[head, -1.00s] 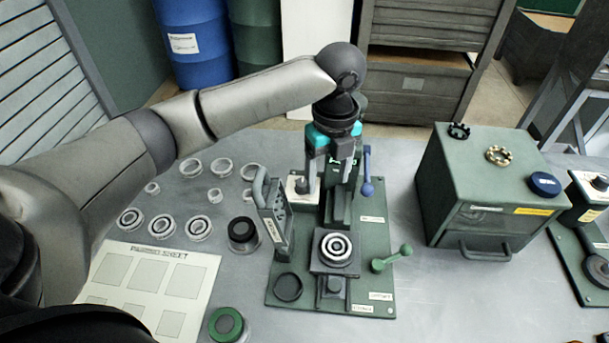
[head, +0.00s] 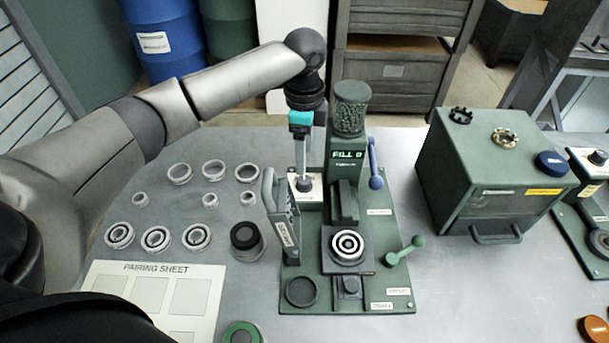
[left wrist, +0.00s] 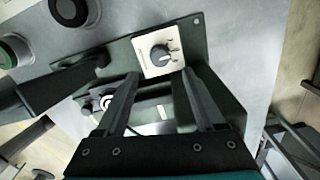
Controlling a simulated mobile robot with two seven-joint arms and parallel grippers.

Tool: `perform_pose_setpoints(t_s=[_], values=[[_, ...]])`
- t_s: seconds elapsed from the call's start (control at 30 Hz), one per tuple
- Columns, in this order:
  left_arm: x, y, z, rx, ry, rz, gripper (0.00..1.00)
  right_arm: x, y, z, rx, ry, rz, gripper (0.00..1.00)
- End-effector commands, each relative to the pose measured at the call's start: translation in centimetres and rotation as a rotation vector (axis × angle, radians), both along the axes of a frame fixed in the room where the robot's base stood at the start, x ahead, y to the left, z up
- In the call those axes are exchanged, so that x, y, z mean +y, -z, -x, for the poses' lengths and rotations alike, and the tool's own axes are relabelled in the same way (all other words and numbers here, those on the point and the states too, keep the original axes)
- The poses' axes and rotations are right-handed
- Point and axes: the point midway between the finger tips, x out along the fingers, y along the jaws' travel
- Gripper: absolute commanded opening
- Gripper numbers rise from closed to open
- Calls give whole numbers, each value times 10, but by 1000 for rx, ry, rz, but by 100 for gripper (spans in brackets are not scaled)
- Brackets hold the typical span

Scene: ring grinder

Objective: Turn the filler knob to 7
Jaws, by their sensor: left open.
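The filler knob (head: 304,184) is a small dark knob on a white plate (head: 313,190) at the back left of the green grinder base. In the left wrist view the knob (left wrist: 160,53) is round and dark with a pale pointer line, and dial marks are around it. My left gripper (head: 302,166) points down just above the knob. In the wrist view my open fingers (left wrist: 160,76) are spread on either side of the line to the knob, apart from it. The grinder's green display (head: 348,154) reads "FILL 0".
The hopper (head: 350,110) and grinder column stand close right of my gripper, with a blue-handled lever (head: 376,182) beyond. A green box (head: 495,180) is at right; several rings lie left.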

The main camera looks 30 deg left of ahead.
Motion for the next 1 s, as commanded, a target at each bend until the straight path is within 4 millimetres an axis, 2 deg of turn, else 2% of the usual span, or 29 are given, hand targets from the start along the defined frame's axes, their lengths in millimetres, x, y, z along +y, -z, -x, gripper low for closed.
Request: perform_pose_setpoints(t_s=[0.03,0.2,0.4,0.77,1.0], values=[[0,13,1,4,-1,0,70,0,3,0,0,0,0,50],[0,45,1,2,1,0,70,0,7,0,0,1,0,50],[-1,68,0,1,2,0,70,4,9,0,0,3,-5,50],[-1,73,0,0,3,0,70,10,10,0,0,5,-13,50],[0,73,0,0,3,0,46,9,10,0,-1,4,-12,50]])
